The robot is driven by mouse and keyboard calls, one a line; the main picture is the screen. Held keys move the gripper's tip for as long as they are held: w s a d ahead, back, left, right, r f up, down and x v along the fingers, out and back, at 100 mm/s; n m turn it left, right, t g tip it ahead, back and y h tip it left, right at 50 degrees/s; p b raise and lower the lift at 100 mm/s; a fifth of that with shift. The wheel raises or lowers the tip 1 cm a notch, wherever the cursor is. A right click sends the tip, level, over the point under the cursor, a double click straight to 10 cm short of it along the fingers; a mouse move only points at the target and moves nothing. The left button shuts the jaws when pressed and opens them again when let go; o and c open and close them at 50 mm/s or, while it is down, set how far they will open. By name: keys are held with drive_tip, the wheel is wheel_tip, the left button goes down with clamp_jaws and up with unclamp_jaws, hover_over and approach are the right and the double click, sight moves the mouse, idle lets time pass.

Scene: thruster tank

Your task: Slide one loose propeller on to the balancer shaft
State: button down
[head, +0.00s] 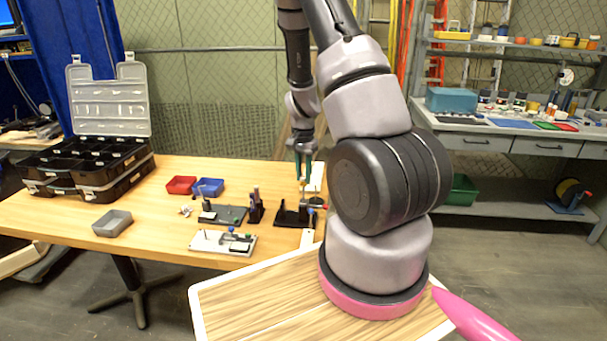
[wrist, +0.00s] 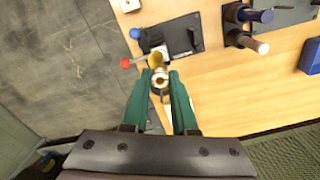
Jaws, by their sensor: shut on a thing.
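My gripper (head: 304,170) points down over the right part of the wooden table. In the wrist view its green fingers (wrist: 161,80) are closed on a small brass-coloured piece with a round hub, seemingly a propeller (wrist: 160,82). A black stand (head: 292,217) with an upright post is below my gripper; it also shows in the wrist view (wrist: 180,36). It may be the balancer, but I cannot make out its shaft clearly. I cannot tell whether the held piece touches the stand. Another small loose propeller (head: 185,211) seems to lie on the table to the left.
A red bin (head: 181,185) and a blue bin (head: 208,187) stand behind a dark plate (head: 228,214). A dark holder (head: 256,210) stands beside the black stand. A pale fixture (head: 223,243), grey tray (head: 112,223) and open organiser case (head: 95,165) are farther left.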

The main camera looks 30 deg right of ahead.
sight(304, 185)
drive_tip(key=shift+f, duration=0.15)
idle(0.5)
drive_tip(key=shift+f, duration=0.55)
drive_tip(key=shift+f, duration=0.25)
drive_tip(key=shift+f, duration=0.45)
drive_tip(key=shift+f, duration=0.4)
idle(0.4)
drive_tip(key=shift+f, duration=0.3)
drive_tip(key=shift+f, duration=0.15)
drive_tip(key=shift+f, duration=0.35)
idle(0.3)
